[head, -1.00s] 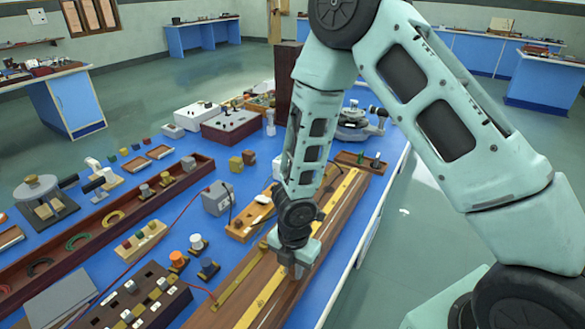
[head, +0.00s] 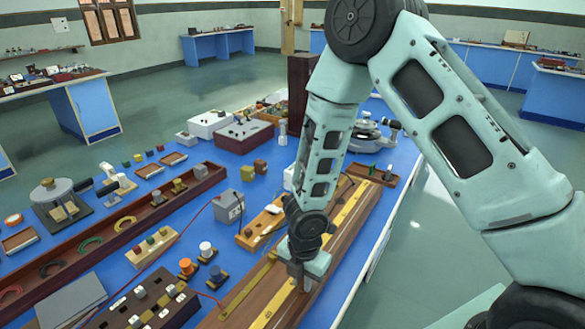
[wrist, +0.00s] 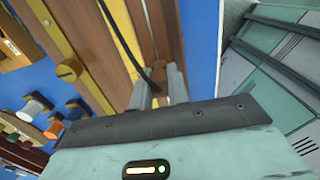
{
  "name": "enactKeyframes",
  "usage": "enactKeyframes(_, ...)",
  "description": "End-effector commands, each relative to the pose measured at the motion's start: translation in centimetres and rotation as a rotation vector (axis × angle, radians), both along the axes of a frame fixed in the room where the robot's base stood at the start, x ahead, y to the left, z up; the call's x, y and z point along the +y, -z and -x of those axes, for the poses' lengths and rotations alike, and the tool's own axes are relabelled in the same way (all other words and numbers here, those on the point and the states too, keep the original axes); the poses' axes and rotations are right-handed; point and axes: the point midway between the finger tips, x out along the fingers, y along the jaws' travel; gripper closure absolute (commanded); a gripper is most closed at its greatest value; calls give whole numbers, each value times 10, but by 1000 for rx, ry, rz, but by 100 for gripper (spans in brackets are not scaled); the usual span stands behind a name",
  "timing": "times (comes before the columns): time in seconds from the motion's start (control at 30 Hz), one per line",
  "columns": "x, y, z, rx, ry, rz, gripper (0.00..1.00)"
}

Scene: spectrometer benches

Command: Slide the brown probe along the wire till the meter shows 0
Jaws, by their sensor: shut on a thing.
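The long wooden wire board (head: 367,212) with yellow strips runs along the right side of the blue bench. My gripper (head: 300,283) is low over its near part. In the wrist view, the gripper (wrist: 158,93) is shut on the brown probe, which is mostly hidden between the fingers. A black lead (wrist: 138,57) comes up from between them. The thin wire cannot be made out. A grey box (head: 228,207) with a red lead stands left of the board. It may be the meter, but no dial or reading is legible.
A block with several plugs (head: 150,300) and orange and white knobs (head: 187,266) stand left of the board. A wooden key board (head: 258,228) lies close to its left side. The bench edge and open floor are on the right.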

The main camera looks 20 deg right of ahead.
Motion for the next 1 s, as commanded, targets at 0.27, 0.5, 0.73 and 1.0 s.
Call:
enactKeyframes(0.27, -1, 2, 2, 5, 0, 1, 58)
enactKeyframes(0.5, 0, 1, 1, 3, 0, 1, 58)
enactKeyframes(0.73, 0, -17, 0, -1, 3, -1, 58)
enactKeyframes(1.0, -1, -76, -1, -2, 4, -2, 58)
